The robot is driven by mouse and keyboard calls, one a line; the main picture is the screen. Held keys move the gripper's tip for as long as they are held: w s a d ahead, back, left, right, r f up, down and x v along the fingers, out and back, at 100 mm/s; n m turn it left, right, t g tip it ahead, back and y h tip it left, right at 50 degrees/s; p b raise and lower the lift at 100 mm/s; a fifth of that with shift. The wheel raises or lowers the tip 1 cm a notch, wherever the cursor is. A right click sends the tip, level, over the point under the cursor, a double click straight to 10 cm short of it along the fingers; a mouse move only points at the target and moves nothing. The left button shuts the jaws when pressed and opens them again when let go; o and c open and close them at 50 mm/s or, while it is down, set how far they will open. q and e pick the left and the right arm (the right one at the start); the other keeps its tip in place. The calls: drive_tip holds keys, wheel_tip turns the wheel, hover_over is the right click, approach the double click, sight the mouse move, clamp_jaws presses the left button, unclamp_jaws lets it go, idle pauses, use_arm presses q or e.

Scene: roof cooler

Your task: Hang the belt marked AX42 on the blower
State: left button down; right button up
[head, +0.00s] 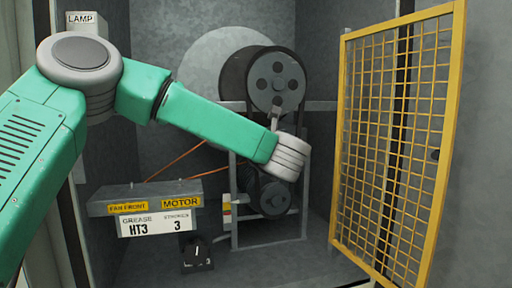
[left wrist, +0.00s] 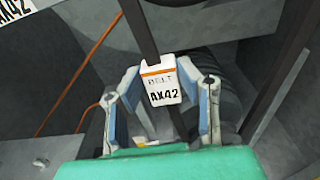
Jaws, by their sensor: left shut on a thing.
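A black belt (left wrist: 139,28) with a white tag (left wrist: 161,84) reading BELT AX42 runs between the fingers of my left gripper (left wrist: 165,92), which is shut on it. The blower has a large upper pulley (head: 277,82) and a smaller lower motor pulley (head: 273,198) on a grey frame. The wrist stands in front of the gap between them. I cannot tell whether the belt touches either pulley. My right gripper is out of view.
A yellow mesh guard (head: 392,140) stands at the right. An orange cord (head: 175,161) runs behind my arm.

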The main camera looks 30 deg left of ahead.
use_arm(q)
drive_tip(key=shift+f+b, duration=0.2)
drive_tip(key=shift+b, duration=0.15)
idle(0.6)
drive_tip(key=shift+f+b, duration=0.4)
drive_tip(key=shift+b, duration=0.25)
drive_tip(key=c, duration=1.1)
unclamp_jaws()
drive_tip(key=shift+o, duration=0.2)
